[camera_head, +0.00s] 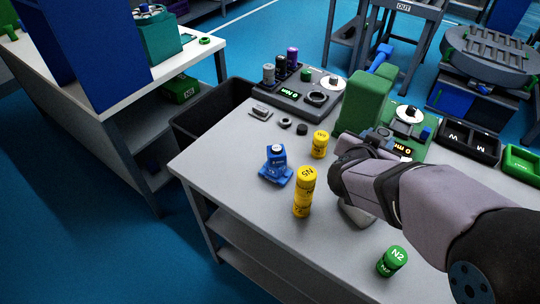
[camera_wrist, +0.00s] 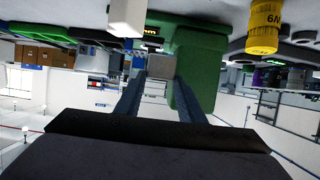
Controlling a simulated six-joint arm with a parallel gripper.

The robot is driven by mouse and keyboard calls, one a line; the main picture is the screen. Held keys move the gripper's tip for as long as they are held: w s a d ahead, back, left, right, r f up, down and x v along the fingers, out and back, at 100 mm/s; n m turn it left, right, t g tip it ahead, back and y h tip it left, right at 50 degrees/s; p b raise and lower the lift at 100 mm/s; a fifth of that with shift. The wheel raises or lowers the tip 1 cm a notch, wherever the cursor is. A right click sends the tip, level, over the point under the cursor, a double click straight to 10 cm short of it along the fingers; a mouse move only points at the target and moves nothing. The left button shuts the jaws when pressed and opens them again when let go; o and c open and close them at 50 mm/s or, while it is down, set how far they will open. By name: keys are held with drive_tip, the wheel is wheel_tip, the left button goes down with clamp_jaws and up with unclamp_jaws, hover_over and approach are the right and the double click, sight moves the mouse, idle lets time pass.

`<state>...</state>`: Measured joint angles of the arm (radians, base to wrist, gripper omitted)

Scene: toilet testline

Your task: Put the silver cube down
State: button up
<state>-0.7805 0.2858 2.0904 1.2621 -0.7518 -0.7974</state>
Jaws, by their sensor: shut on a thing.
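My gripper (camera_wrist: 158,78) shows in the wrist view with its two dark fingers on either side of a small grey block, the silver cube (camera_wrist: 157,64). The fingers are shut on the cube, with the green machine (camera_wrist: 205,65) close beyond it. In the head view my gripper (camera_head: 376,138) is at the front of the green machine (camera_head: 367,103), above the grey table (camera_head: 235,160). I cannot make out the cube there; the gripper and arm cover that spot.
A yellow cylinder (camera_head: 320,144), a taller yellow stack (camera_head: 304,192), a blue device (camera_head: 276,165) and a green N2 cylinder (camera_head: 392,261) stand on the table. The front-left tabletop is clear.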

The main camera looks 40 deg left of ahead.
wheel_tip(320, 180, up, 5)
drive_tip(key=s+a+n+g+y+p, duration=0.15)
drive_tip(key=s+a+n+y, duration=0.35)
drive_tip(key=s+a, duration=0.7)
drive_tip(key=s+a+n+g+y, duration=0.4)
drive_tip(key=s+a, duration=0.5)
drive_tip(key=a, duration=0.8)
drive_tip(key=shift+t+y, duration=0.3)
drive_tip(key=shift+t, duration=0.45)
drive_tip(key=shift+w+d+f+b, duration=0.1)
drive_tip(key=shift+f+b, duration=0.15)
drive_tip(key=shift+f, duration=3.6)
drive_tip(key=shift+w+d+f+b, duration=0.1)
drive_tip(key=shift+f+b, duration=0.15)
drive_tip(key=shift+f, duration=3.6)
drive_tip(key=shift+f, duration=0.2)
drive_tip(key=o, duration=1.1)
